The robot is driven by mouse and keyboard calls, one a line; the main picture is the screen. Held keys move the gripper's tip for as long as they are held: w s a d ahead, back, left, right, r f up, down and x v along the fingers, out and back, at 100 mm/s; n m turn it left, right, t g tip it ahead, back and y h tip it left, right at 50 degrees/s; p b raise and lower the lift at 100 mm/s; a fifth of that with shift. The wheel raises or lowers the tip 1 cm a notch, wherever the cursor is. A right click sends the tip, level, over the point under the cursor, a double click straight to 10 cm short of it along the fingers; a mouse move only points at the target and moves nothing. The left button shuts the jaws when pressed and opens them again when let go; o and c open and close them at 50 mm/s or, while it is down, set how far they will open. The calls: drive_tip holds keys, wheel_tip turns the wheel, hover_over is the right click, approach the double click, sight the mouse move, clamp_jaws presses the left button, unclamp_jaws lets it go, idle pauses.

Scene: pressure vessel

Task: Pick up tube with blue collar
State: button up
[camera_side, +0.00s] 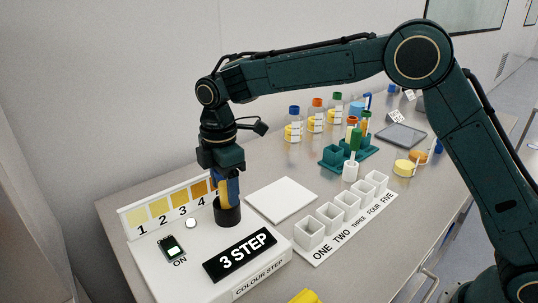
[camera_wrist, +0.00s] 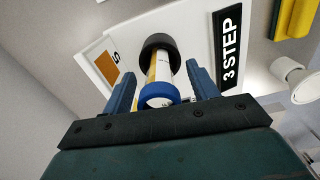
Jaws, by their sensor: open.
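The tube with the blue collar (camera_wrist: 160,93) stands in a round black holder (camera_wrist: 158,44) in the wrist view, its collar towards my gripper. In the side view the yellow tube (camera_side: 224,194) rises from the black holder (camera_side: 227,211) on the white colour step station. My gripper (camera_wrist: 162,80) is open, with one blue finger on each side of the tube. The fingers appear apart from the tube in the wrist view. In the side view my gripper (camera_side: 227,190) points down over the holder, and its fingers hide part of the tube.
The white station (camera_side: 200,268) carries a "3 STEP" sign (camera_side: 240,254) and a numbered colour chart (camera_side: 160,209). A white pad (camera_side: 281,200) and a row of numbered white cups (camera_side: 308,233) are right of it. Bottles and a teal rack (camera_side: 333,159) stand farther back.

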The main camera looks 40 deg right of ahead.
idle(0.3)
drive_tip(key=c, duration=1.1)
drive_tip(key=shift+c, duration=0.2)
drive_tip(key=shift+r, duration=0.2)
wheel_tip(320, 180, up, 20)
drive_tip(key=shift+f, duration=0.2)
idle(0.5)
